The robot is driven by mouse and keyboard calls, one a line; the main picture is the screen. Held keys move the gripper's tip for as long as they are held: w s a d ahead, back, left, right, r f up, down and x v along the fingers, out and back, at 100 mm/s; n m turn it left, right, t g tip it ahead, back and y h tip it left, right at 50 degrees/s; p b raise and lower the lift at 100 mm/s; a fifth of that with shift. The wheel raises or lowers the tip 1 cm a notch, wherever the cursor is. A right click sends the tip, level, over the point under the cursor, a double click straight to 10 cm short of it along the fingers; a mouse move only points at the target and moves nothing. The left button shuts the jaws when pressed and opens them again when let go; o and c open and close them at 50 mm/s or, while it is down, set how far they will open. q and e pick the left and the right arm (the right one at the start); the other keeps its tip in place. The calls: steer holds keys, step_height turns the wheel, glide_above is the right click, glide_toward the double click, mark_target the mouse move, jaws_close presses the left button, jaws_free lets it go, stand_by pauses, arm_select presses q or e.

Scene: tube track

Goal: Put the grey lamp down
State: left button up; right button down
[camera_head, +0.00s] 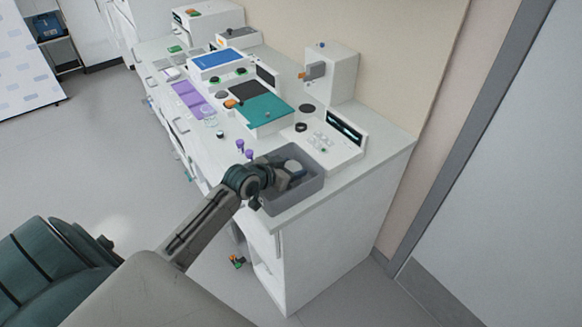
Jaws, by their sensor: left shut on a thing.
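My left arm reaches in from the lower left. The gripper is shut on a small grey thing (295,168), which I take to be the grey lamp. The wrist hides much of it, and I cannot tell whether it touches the bin floor. My right gripper is not in view.
Purple-capped tubes (240,145) stand close left of the bin. A white device with a dark screen (345,131) stands behind it.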

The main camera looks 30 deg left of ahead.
arm_select(q)
steer(key=o, duration=1)
steer(key=shift+f, duration=0.1)
steer(key=shift+s+r, duration=0.1)
steer(key=shift+r, duration=0.1)
steer(key=v, duration=1.1)
steer(key=shift+s+r+b, duration=0.2)
steer(key=shift+s+b, duration=0.15)
steer(key=shift+b, duration=0.1)
steer(key=shift+a, duration=0.1)
